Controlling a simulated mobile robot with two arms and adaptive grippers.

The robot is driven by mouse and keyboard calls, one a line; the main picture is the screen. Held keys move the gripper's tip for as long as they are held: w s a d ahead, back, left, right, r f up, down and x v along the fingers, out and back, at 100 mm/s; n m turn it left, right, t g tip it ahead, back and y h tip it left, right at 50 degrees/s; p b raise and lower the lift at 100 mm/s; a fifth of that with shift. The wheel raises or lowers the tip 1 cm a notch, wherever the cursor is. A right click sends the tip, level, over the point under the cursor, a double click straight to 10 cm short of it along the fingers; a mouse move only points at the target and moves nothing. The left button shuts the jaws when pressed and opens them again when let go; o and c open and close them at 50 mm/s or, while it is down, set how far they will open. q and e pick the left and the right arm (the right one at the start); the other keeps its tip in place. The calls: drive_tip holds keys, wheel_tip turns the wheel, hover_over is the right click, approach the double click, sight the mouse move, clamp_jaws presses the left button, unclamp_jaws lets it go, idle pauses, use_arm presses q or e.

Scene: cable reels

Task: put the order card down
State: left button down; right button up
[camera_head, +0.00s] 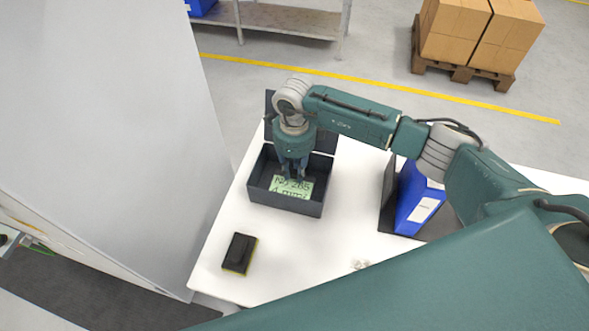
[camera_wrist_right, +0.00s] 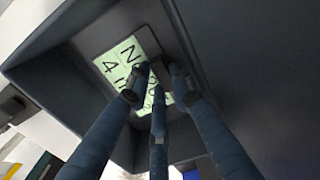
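The order card (camera_head: 291,187) is a light green card with black handwriting, inside a dark grey open box (camera_head: 268,197) on the white table. In the right wrist view the card (camera_wrist_right: 118,62) shows with a small dark block at its edge. My right gripper (camera_head: 296,172) points down into the box, its fingers drawn together around that block (camera_wrist_right: 162,72) at the card's edge. The fingers cover part of the writing. Whether the card rests fully on the box floor is hard to tell. My left gripper is not in view.
A black and yellow sponge-like block (camera_head: 239,253) lies on the white table (camera_head: 305,257) in front of the box. A blue binder (camera_head: 417,200) stands in a dark holder to the right. Small pale pieces (camera_head: 360,265) lie near the front. The table between box and binder is clear.

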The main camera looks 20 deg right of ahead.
sight(294, 173)
drive_tip(key=shift+o, duration=0.8)
drive_tip(key=shift+r+p, duration=0.3)
drive_tip(key=shift+p, duration=0.1)
drive_tip(key=shift+w+r+b, duration=0.1)
drive_tip(key=shift+r+b, duration=0.25)
wheel_tip(294, 173, up, 11)
drive_tip(key=b, duration=0.2)
drive_tip(key=shift+b, duration=0.35)
